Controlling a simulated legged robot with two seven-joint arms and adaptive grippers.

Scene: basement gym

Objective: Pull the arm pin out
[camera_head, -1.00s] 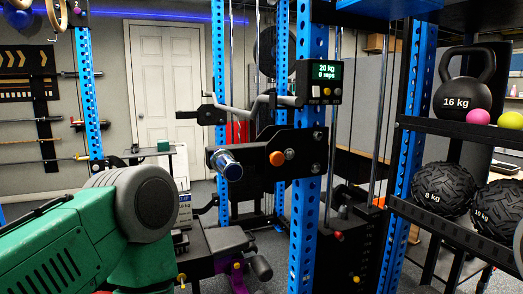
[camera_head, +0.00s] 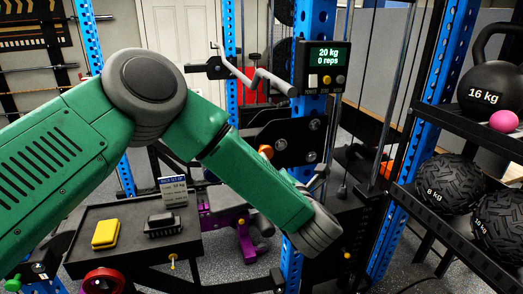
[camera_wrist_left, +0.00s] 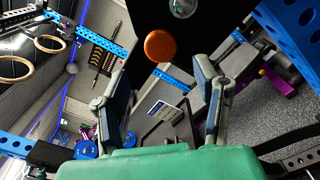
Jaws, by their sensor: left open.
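The arm pin has an orange round knob (camera_head: 265,152) on the black arm plate (camera_head: 285,137) of the blue rack; my green left arm partly covers that plate in the head view. In the left wrist view the orange knob (camera_wrist_left: 160,45) shows at the upper middle, beyond and between the fingertips. My left gripper (camera_wrist_left: 161,70) is open and empty, a finger on each side of the knob's line, apart from it. In the head view its grey fingers (camera_head: 317,180) show small beside the blue upright. My right gripper is in neither view.
A display (camera_head: 323,67) reads 20 kg, 0 reps, above the plate. A black tray table (camera_head: 130,232) with a yellow block (camera_head: 106,234) stands lower left. A shelf (camera_head: 455,225) with kettlebell and balls is at right. Blue uprights are close to my arm.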

